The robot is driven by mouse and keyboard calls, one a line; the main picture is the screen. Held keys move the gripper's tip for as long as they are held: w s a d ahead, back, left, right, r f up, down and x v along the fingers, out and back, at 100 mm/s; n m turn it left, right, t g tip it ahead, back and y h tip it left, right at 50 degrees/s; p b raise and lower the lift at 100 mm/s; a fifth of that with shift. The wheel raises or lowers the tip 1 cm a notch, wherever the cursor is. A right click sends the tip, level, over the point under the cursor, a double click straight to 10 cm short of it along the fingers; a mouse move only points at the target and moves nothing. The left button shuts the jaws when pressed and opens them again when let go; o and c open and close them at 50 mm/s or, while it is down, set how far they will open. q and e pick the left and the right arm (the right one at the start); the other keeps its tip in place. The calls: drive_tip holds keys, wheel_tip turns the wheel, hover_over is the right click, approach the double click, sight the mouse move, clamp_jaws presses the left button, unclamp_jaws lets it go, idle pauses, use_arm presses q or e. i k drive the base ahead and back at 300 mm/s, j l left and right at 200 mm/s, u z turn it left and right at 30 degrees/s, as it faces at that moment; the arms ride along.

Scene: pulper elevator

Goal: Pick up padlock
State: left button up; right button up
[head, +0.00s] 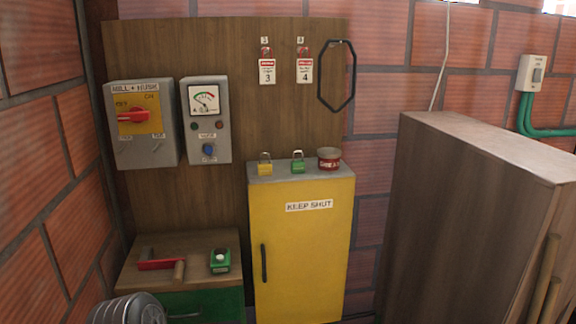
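Two padlocks stand upright on top of the yellow cabinet (302,245) in the head view. The yellow padlock (265,168) is at the left and the green padlock (298,167) is just right of it, with a small gap between them. Both shackles point up; I cannot tell whether they are locked. Neither gripper shows in the head view.
A red tin (329,161) stands right of the green padlock. Tags (267,72) and a black hexagonal loop (338,75) hang above. A tall brown cabinet (465,210) fills the right. A low bench (190,245) carries a red-handled tool and a green box.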

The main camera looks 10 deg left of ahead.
sight(264, 169)
drive_tip(key=i+l+u, duration=0.1)
drive_tip(key=l+u, duration=0.35)
drive_tip(key=i+l+u, duration=0.1)
drive_tip(key=l+u, duration=0.15)
drive_tip(key=u, duration=0.2)
drive_tip(key=l+u, duration=0.75)
drive_tip(key=u, duration=0.15)
drive_tip(key=k+l+u, duration=0.1)
drive_tip(key=l+u, duration=0.2)
drive_tip(key=u, duration=0.15)
drive_tip(key=k+l+u, duration=0.15)
drive_tip(key=l+u, duration=0.15)
drive_tip(key=u, duration=0.15)
